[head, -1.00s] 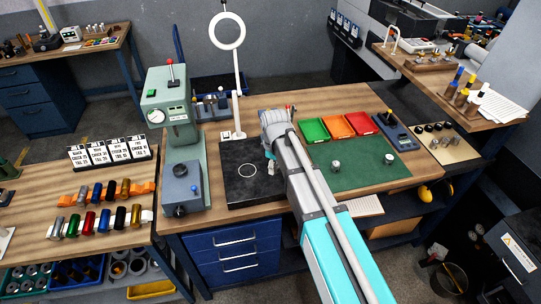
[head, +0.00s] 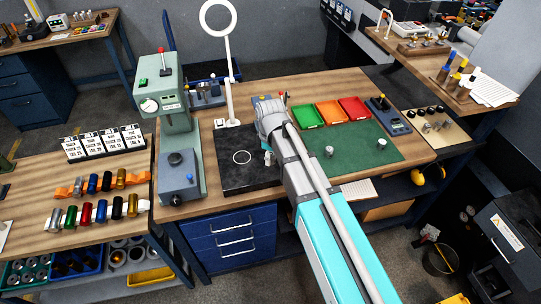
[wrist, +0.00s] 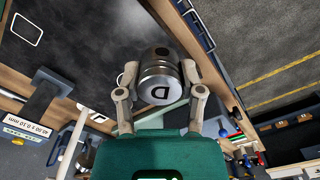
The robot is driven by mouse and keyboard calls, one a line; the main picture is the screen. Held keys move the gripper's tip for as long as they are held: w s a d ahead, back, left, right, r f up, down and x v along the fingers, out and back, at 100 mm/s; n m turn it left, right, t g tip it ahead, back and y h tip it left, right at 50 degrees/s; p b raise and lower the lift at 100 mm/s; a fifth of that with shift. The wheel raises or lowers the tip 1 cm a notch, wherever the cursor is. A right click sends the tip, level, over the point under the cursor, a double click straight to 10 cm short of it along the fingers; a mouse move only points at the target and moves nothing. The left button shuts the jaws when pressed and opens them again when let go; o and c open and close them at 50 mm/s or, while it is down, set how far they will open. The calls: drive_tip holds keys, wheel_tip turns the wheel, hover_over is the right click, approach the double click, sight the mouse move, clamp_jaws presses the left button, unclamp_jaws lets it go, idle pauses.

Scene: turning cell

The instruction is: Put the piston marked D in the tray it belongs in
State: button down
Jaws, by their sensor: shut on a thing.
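A silver piston with a dark band and a D on its end face (wrist: 160,88) is held between the two fingers of my gripper (wrist: 158,78) in the wrist view. In the head view my gripper (head: 268,157) hangs over the right part of the black plate with the white circle (head: 250,178), and the arm hides much of it. Three trays stand side by side at the back of the bench: green (head: 307,115), orange (head: 329,113) and red (head: 354,108). I cannot read any marks on them.
Two other pistons stand on the green mat (head: 350,165), at its left (head: 329,151) and right (head: 382,143). A ring lamp (head: 228,75) and a green press (head: 168,90) stand left of my arm. A blue device (head: 388,115) is right of the trays.

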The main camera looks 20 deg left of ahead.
wheel_tip(320, 180, down, 9)
drive_tip(key=b, duration=0.9)
drive_tip(key=shift+d+r, duration=0.1)
